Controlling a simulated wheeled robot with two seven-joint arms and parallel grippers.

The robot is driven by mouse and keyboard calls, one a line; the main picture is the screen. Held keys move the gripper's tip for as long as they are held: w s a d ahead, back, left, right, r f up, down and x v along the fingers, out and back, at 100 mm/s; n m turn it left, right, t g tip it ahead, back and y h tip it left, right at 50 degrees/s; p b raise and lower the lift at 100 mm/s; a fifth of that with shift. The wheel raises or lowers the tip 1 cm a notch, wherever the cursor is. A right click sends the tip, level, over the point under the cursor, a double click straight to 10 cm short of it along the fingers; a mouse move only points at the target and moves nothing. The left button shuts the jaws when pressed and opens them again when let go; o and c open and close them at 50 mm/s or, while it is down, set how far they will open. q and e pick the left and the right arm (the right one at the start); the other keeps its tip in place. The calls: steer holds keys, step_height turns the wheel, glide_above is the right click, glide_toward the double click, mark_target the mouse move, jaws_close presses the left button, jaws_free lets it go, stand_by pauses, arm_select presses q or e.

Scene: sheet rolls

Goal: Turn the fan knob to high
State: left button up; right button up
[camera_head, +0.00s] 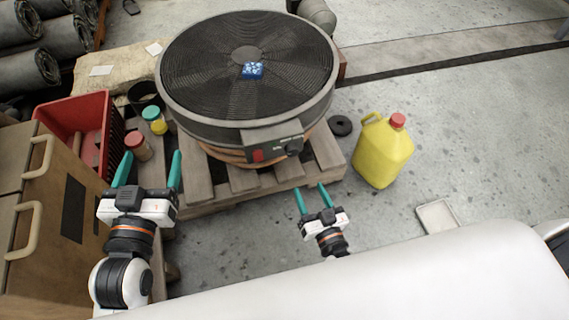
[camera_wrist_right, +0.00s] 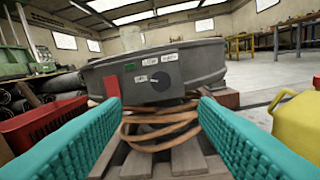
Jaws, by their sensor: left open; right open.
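The fan (camera_head: 215,95) is a large round drum with a black grille, lying on a wooden pallet. Its control panel (camera_head: 272,140) faces me. In the right wrist view the fan (camera_wrist_right: 205,62) shows a dark knob (camera_wrist_right: 161,80) between several small white labels, with a red block (camera_wrist_right: 111,85) at the panel's left. The labels are too small to read surely. My right gripper (camera_head: 311,194) is open and empty, in front of the pallet, with the knob ahead between its fingers and apart from them. My left gripper (camera_head: 148,168) is open and empty, left of the panel.
A yellow jug (camera_head: 384,150) with a red cap stands right of the pallet (camera_head: 245,180). A blue patterned item (camera_head: 252,70) lies on the grille. A red crate (camera_head: 112,140), jars (camera_head: 153,120) and a wooden cabinet (camera_head: 50,190) are at left. Coiled orange hose (camera_wrist_right: 160,128) lies under the fan.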

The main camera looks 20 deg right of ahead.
mark_target(293, 154)
steer(key=w, duration=0.3)
steer(key=w+b, duration=0.1)
steer(key=w, duration=0.2)
steer(key=w+b, duration=0.1)
steer(key=w, duration=0.3)
steer(key=shift+a, duration=0.3)
arm_select(q)
step_height(293, 154, up, 10)
steer(key=s+d+t+h, duration=0.1)
steer(key=s+t+h, duration=0.1)
steer(key=t, duration=0.5)
steer(key=shift+s+f+h+b, duration=0.25)
steer(key=shift+s+h+b, duration=0.05)
steer(key=shift+s+b, duration=0.05)
arm_select(e)
steer(key=shift+w+a, duration=0.1)
steer(key=shift+w, duration=0.65)
steer(key=c, duration=1)
steer(key=shift+o, duration=0.2)
